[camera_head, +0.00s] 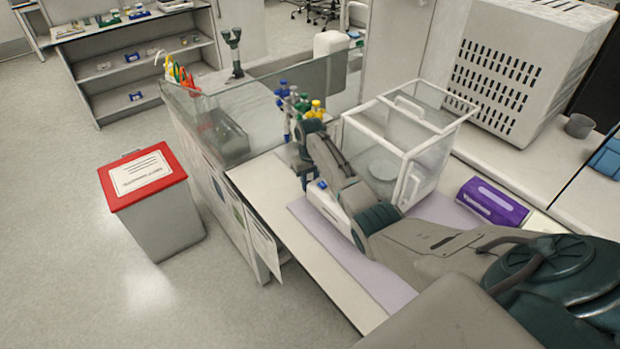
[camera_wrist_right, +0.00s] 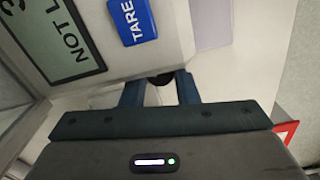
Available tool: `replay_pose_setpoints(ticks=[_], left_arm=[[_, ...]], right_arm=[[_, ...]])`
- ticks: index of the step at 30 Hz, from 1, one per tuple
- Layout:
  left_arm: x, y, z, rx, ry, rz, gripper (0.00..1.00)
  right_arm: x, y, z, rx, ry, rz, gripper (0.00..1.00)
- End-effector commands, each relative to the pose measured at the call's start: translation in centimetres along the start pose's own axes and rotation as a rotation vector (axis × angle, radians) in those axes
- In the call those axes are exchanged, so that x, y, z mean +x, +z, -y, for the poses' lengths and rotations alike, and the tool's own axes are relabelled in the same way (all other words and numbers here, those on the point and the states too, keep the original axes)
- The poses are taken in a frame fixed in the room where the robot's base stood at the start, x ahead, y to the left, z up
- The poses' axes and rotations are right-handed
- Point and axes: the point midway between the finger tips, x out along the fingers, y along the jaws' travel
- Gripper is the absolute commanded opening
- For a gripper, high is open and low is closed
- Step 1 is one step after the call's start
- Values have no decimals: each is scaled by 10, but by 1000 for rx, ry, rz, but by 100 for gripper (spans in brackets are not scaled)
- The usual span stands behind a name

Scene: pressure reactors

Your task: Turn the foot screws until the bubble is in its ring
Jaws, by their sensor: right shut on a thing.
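The balance (camera_head: 333,212) is a white instrument with a clear, white-framed draft shield (camera_head: 425,120) on top, partly hidden by my right arm. In the right wrist view its display (camera_wrist_right: 55,45) shows text starting "NOT L", cut off by the frame edge, beside a blue TARE button (camera_wrist_right: 133,20). My right gripper (camera_wrist_right: 160,90) is at the balance's edge, its two fingers shut on a dark round foot screw (camera_wrist_right: 162,79), mostly hidden between them. The bubble and its ring are not visible in either view. My left gripper is not in view.
The balance stands on a pale purple mat (camera_head: 374,279) on a white bench. A purple box (camera_head: 492,202) lies to its right. A red-lidded bin (camera_head: 150,205) stands on the floor at left.

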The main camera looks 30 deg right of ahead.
Motion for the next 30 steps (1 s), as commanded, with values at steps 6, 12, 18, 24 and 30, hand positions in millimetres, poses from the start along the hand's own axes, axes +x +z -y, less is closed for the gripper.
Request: replay_pose_setpoints(ticks=[6, 12, 18, 24, 30], left_arm=[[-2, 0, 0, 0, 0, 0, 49], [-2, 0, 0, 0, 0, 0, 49], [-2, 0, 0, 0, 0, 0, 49], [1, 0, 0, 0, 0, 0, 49], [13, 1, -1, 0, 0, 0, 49]], right_arm=[[-1, 0, 0, 20, 0, -1, 5], [-1, -1, 0, 19, 0, -1, 47], [-1, 0, 0, 18, 0, -1, 49], [-7, -1, 0, 18, 0, -3, 49], [-40, -2, 0, 17, 0, -6, 49]])
